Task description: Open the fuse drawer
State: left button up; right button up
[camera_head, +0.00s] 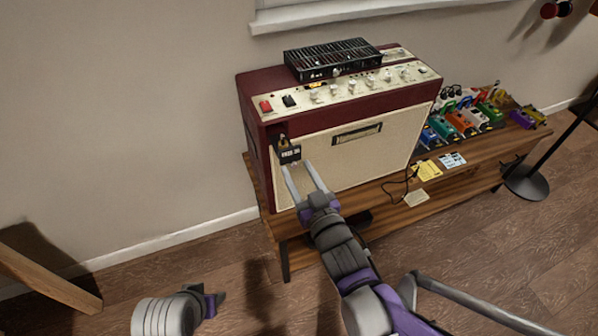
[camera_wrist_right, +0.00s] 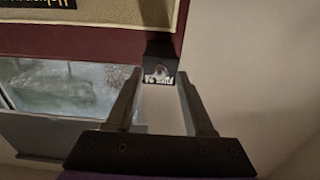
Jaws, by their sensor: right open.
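The fuse drawer (camera_head: 289,155) is a small black block with white lettering on the front of a dark red and cream amplifier (camera_head: 335,155), at its upper left. In the right wrist view the drawer (camera_wrist_right: 160,70) lies ahead, between the fingertips. My right gripper (camera_head: 298,168) is open, its two fingers pointing at the drawer from just below. In the right wrist view my right gripper (camera_wrist_right: 158,85) has one finger either side of the drawer's face; I cannot tell whether they touch it. Part of my left arm shows at the lower left; its fingers are not clear.
A black rack unit (camera_head: 333,60) sits on the amplifier. Knobs and a red switch (camera_head: 266,106) line its top panel. The amplifier stands on a wooden bench (camera_head: 470,165) with several coloured pedals (camera_head: 460,122) at right. A black stand (camera_head: 525,183) is on the floor.

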jog(key=p+v, duration=0.1)
jog(key=v, duration=0.9)
jog(key=shift+s+d, duration=0.15)
jog(key=shift+s, duration=0.2)
jog(key=d+f+m+g+h+p, duration=0.1)
jog(key=d+m+g+h+p, duration=0.2)
jog(key=d+g+h+p, duration=0.4)
jog(key=s+d+g+y+p, duration=0.1)
jog(key=s+d+g+p, duration=0.2)
jog(key=s, duration=0.6)
jog(key=shift+d+f+m+g, duration=0.3)
jog(key=shift+d+f+g, duration=0.15)
jog(key=shift+g, duration=0.45)
